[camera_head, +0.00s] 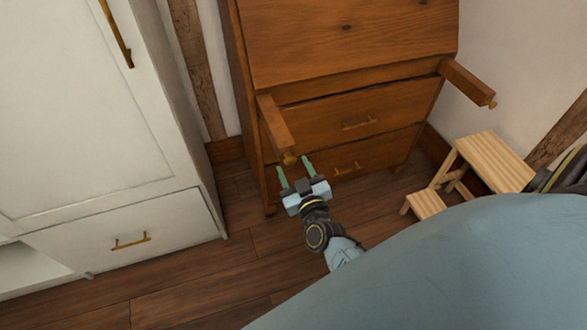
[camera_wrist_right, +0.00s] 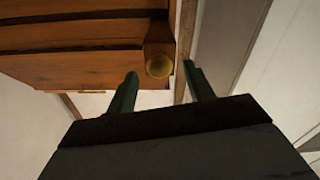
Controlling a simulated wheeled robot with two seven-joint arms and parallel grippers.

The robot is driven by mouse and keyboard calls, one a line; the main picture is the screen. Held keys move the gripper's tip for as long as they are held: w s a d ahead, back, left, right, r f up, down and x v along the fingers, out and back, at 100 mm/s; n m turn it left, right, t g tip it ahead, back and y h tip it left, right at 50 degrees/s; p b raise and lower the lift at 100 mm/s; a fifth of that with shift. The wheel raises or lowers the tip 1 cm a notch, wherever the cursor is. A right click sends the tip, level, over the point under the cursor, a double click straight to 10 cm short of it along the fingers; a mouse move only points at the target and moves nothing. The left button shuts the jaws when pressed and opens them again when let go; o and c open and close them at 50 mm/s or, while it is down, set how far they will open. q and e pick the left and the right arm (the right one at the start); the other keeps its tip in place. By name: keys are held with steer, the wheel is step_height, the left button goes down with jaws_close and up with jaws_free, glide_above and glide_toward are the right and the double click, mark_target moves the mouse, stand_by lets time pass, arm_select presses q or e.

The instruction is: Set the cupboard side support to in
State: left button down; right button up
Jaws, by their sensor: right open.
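The brown wooden bureau stands at the top centre, with its front (camera_head: 350,40) shut. Its support on the white cupboard's side (camera_head: 272,122) sticks well out of the bureau, with a small brass knob (camera_head: 289,159) at its end. My right gripper (camera_head: 294,167) is open and empty, its green fingers close to that knob. In the right wrist view the support's end and knob (camera_wrist_right: 159,66) show end-on, just past the gap between the fingertips (camera_wrist_right: 161,80). I cannot tell whether they touch. The other support (camera_head: 466,82) also sticks out. My left gripper is not in view.
The white cupboard (camera_head: 85,110) stands to the left, with a drawer and brass handles. Two bureau drawers (camera_head: 385,112) are shut below the supports. A wooden step stool (camera_head: 490,160) stands at the right. The wooden floor (camera_head: 215,270) between cupboard and arm is clear.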

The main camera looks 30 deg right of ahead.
steer(key=shift+w+d, duration=0.15)
steer(key=shift+w, duration=0.4)
jaws_close()
